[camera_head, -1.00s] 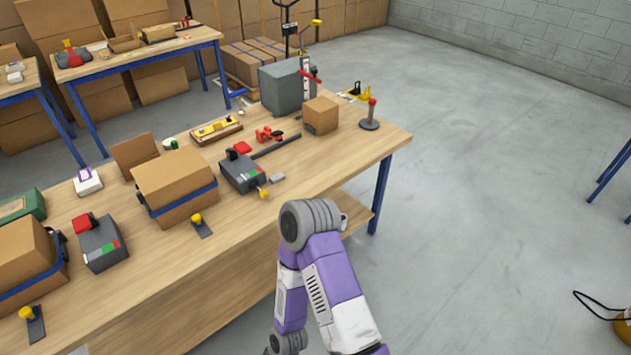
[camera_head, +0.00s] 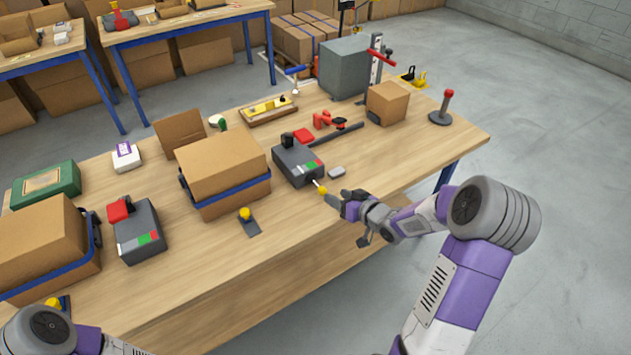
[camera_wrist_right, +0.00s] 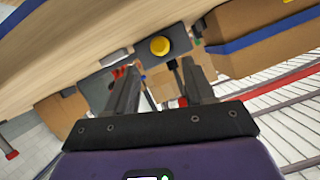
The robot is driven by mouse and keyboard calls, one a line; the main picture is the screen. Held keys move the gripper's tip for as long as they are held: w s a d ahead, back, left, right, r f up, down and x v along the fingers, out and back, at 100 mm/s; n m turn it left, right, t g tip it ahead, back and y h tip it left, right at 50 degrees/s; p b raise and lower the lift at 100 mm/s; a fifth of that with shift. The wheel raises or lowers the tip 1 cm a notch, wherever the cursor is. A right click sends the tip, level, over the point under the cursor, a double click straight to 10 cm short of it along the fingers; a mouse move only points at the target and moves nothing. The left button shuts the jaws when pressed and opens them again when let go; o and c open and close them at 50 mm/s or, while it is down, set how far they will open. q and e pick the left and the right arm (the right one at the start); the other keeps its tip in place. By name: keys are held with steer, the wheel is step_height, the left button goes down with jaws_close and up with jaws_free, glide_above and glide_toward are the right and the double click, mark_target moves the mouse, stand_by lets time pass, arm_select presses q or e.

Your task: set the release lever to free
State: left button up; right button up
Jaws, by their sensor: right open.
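A grey device (camera_head: 298,165) stands on the workbench with a red-and-green marking. A short lever with a yellow knob (camera_head: 321,189) sticks out at its front; I take this as the release lever. My right gripper (camera_head: 337,201) is open and empty, just right of the knob at the bench's front edge; contact cannot be told. In the right wrist view, the open fingers (camera_wrist_right: 160,88) point towards a yellow knob (camera_wrist_right: 160,46) on a dark grey part, beyond and above the tips; I cannot tell if it is the same knob.
A blue-strapped carton (camera_head: 220,170) stands left of the device. A small plate with a yellow knob (camera_head: 245,214) lies before it. A second grey device (camera_head: 138,230) is farther left. A small carton (camera_head: 387,102) and red-topped post (camera_head: 446,105) stand behind right.

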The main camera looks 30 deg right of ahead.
mark_target(325, 191)
steer(key=b+x, duration=0.2)
steer(key=x, duration=0.4)
steer(key=shift+w+f, duration=0.2)
steer(key=shift+w+a, duration=0.15)
steer(key=shift+w, duration=0.15)
jaws_close()
